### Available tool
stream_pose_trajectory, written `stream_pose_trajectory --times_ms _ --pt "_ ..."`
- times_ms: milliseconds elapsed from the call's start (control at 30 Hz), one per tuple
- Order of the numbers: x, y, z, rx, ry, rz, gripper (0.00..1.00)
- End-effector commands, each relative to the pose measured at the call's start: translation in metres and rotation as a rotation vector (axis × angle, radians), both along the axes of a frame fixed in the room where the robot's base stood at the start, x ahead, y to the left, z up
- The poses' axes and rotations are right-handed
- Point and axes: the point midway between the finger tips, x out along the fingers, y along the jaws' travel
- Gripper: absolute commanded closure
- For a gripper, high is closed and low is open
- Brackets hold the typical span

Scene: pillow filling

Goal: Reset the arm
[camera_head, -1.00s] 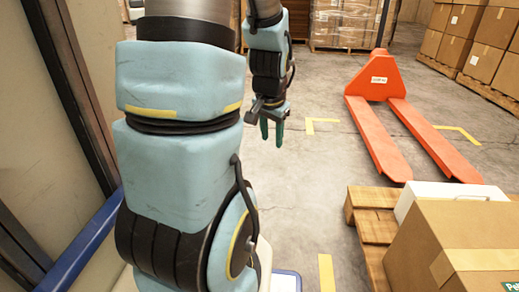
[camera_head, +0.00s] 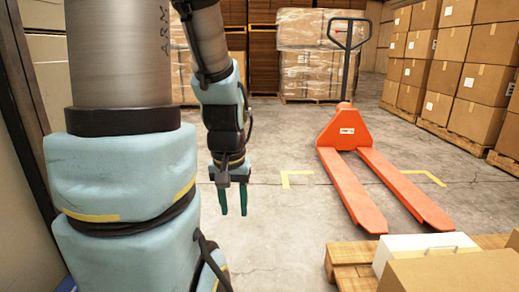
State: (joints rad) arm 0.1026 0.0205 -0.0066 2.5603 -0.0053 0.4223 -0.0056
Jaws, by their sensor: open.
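My gripper (camera_head: 233,201) hangs at the end of my arm, left of the middle of the head view. Its two teal fingers point down and stand apart, with nothing between them. It hangs in front of bare concrete floor, to the left of the orange pallet jack. My large blue-grey arm links fill the left side of the view and hide what is behind them.
An orange pallet jack (camera_head: 345,134) stands on the floor. A wooden pallet (camera_head: 345,254) at the lower right bears a white box (camera_head: 405,247) and a cardboard box (camera_head: 450,272). Stacked cartons (camera_head: 490,85) line the right; wrapped pallet loads (camera_head: 318,65) stand behind. Floor between is clear.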

Motion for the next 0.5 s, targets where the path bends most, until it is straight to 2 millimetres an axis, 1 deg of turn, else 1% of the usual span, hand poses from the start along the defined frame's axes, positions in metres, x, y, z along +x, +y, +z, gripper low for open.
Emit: stream_pose_trajectory --times_ms 33,500 --pt "0.0 0.0 0.033 0.0 0.0 0.0 0.58" --pt "0.0 0.0 0.181 0.0 -0.001 -0.001 0.58"
